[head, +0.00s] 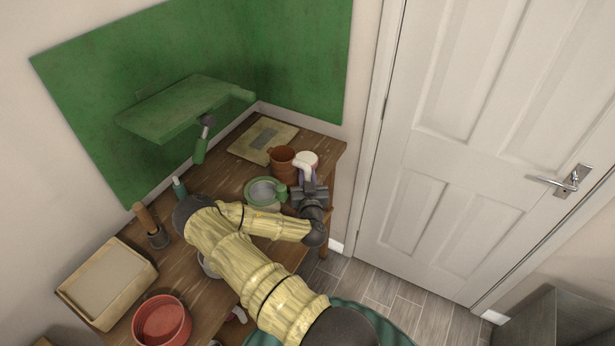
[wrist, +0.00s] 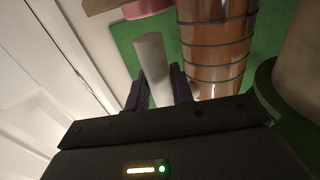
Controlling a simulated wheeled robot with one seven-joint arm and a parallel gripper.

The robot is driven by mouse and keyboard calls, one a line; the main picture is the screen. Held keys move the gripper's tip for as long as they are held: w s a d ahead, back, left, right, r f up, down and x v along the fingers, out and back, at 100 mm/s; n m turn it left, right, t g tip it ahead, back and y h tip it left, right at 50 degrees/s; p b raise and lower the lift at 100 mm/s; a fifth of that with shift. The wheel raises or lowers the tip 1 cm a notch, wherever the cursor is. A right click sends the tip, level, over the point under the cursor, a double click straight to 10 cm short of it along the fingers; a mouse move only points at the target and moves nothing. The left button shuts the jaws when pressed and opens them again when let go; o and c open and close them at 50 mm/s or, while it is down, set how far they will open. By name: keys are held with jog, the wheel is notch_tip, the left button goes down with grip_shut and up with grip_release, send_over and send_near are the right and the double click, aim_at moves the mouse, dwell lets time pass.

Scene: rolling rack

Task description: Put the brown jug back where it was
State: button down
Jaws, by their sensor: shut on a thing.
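In the wrist view the jug (wrist: 215,45) shows as a glossy, ribbed brown body just right of my fingers. My gripper (head: 304,188) is low over the right end of the worktop, in front of the white item. In the wrist view my gripper (wrist: 160,90) is shut on a pale, white cylindrical part (wrist: 152,62), which seems to belong to the white item. The contact is partly hidden.
A green round dish (head: 253,196) sits left of my gripper. A tan board (head: 262,138) lies behind the jug. A green shelf (head: 185,108) overhangs the worktop. A red pot (head: 161,322) and a tan tray (head: 108,282) stand front left. A white door (head: 480,140) is at right.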

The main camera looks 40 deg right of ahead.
jog(key=shift+f, duration=0.1)
jog(key=c, duration=1.2)
grip_release()
jog(key=b+v, duration=0.3)
jog(key=v, duration=0.9)
